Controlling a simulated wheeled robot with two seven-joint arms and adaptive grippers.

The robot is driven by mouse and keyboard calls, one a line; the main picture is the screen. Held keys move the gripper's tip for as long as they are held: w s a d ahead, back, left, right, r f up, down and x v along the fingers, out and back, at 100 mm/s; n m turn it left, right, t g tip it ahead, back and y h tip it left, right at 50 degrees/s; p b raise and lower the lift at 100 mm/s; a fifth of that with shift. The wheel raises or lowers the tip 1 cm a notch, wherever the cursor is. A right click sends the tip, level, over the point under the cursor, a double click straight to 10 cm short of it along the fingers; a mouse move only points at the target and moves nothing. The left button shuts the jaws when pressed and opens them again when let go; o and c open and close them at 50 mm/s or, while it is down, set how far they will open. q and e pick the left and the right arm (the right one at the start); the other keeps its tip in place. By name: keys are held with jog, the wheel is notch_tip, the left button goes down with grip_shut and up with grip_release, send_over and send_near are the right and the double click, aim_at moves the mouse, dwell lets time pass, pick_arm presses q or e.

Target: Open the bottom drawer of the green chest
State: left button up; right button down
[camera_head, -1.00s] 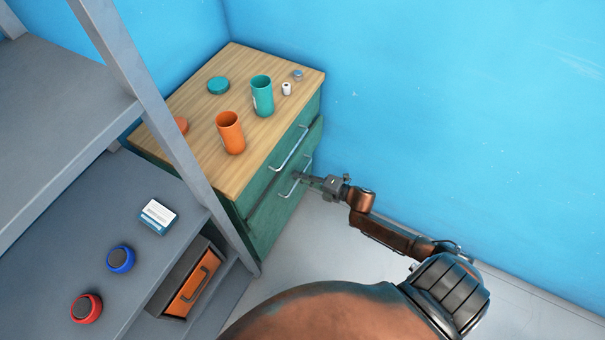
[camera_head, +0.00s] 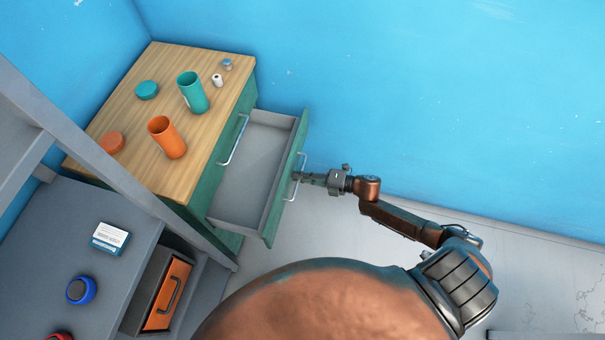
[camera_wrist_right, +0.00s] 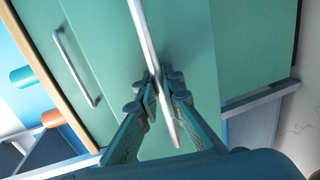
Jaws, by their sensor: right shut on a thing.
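The green chest (camera_head: 202,194) has a wooden top and stands against the blue wall. Its lower drawer (camera_head: 252,165) is pulled well out in the head view, and its grey inside looks empty. The upper drawer, with its own metal handle (camera_head: 234,139), is shut. My right gripper (camera_head: 299,177) is at the front of the open drawer, shut on its metal handle (camera_head: 297,186). In the right wrist view the fingers (camera_wrist_right: 162,98) close around the handle bar (camera_wrist_right: 145,40). My left gripper is not in view.
On the chest top stand an orange cup (camera_head: 167,138), a teal cup (camera_head: 192,93), two lids and small bottles. Floor right of the chest is clear.

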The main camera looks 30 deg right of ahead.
jog(key=c, duration=2.3)
grip_release()
jog(key=shift+c, duration=0.2)
jog(key=v, duration=1.2)
jog(key=shift+d, duration=0.1)
